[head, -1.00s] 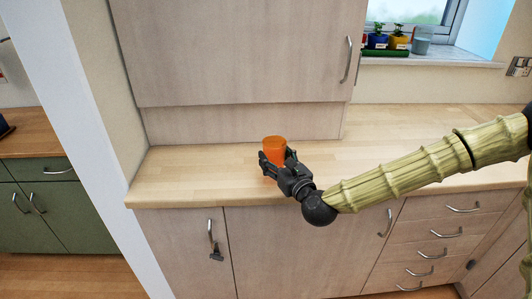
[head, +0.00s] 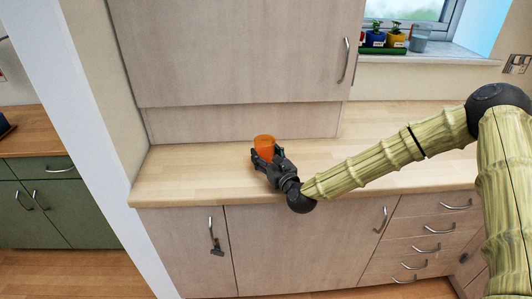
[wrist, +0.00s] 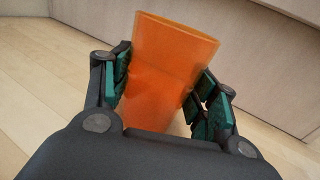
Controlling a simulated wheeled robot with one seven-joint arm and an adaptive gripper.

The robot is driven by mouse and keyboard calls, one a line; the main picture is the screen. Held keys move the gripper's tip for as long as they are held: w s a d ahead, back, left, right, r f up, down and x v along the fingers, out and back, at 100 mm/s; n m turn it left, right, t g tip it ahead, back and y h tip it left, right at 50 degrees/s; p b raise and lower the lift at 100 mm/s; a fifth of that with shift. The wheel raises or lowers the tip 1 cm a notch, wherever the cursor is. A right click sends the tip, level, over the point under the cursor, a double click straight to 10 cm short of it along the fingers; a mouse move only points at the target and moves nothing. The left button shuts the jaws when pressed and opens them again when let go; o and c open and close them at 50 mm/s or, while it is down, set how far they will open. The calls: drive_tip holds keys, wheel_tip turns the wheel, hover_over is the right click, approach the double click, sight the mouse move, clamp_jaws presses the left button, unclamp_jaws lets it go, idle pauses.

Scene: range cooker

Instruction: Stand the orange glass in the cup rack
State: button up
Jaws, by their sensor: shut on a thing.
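The orange glass (head: 264,147) is in my gripper (head: 266,160) over the left part of the worktop. In the wrist view the orange glass (wrist: 165,75) is between the two green-padded fingers of my gripper (wrist: 165,88), which are shut on its sides. The glass looks roughly upright in the head view. Whether its base touches the worktop is hidden by the gripper. No cup rack shows in either current view.
The wooden worktop (head: 190,175) is clear around the gripper and to the right. A wall cupboard (head: 235,55) hangs above the back of the worktop. Potted plants (head: 385,38) and a glass (head: 419,40) stand on the windowsill. A white upright panel (head: 95,130) borders the left side.

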drive_tip(key=shift+f, duration=0.1)
drive_tip(key=o, duration=1.1)
drive_tip(key=shift+o, duration=0.6)
